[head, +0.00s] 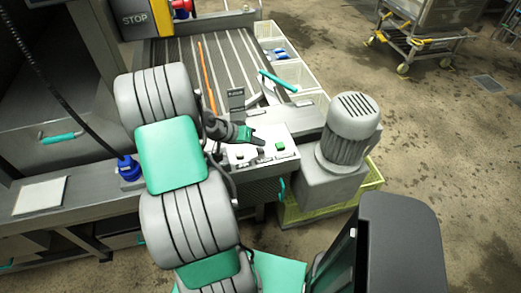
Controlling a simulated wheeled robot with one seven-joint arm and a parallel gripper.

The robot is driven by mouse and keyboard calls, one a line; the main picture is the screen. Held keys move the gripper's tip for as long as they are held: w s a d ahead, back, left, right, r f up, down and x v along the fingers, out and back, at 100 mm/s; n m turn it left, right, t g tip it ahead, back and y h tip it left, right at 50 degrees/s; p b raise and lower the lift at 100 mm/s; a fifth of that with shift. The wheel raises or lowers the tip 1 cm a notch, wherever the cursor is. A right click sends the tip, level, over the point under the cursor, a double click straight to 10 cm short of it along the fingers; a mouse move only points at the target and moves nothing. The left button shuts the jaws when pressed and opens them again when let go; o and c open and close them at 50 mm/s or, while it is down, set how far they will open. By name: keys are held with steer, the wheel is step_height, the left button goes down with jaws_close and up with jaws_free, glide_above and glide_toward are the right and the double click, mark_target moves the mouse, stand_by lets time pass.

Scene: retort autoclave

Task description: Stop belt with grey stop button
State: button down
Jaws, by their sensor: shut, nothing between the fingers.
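A small light control panel (269,161) sits at the near end of the slatted belt (222,75), in the middle of the head view. A green button (280,146) shows on its right part. My gripper (262,142) is shut and empty, its tips over the panel just left of the green button. I cannot tell whether the tips touch the panel. A small dark-marked control (240,156) shows below my gripper. I cannot make out the grey stop button; my gripper may cover it.
A grey motor (348,128) stands right of the panel. White crates (296,75) line the belt's right side. A wheeled cart (428,25) stands on open floor.

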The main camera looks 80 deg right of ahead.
mark_target(258, 150)
steer(key=shift+w+f+b, duration=0.1)
steer(key=shift+f+b, duration=0.35)
steer(key=shift+f+b, duration=0.4)
steer(key=shift+f, duration=0.1)
stand_by(0.7)
steer(key=shift+r+p, duration=0.6)
steer(key=shift+r, duration=0.35)
step_height(258, 150, up, 5)
steer(key=p, duration=0.3)
steer(key=shift+r, duration=0.1)
stand_by(0.4)
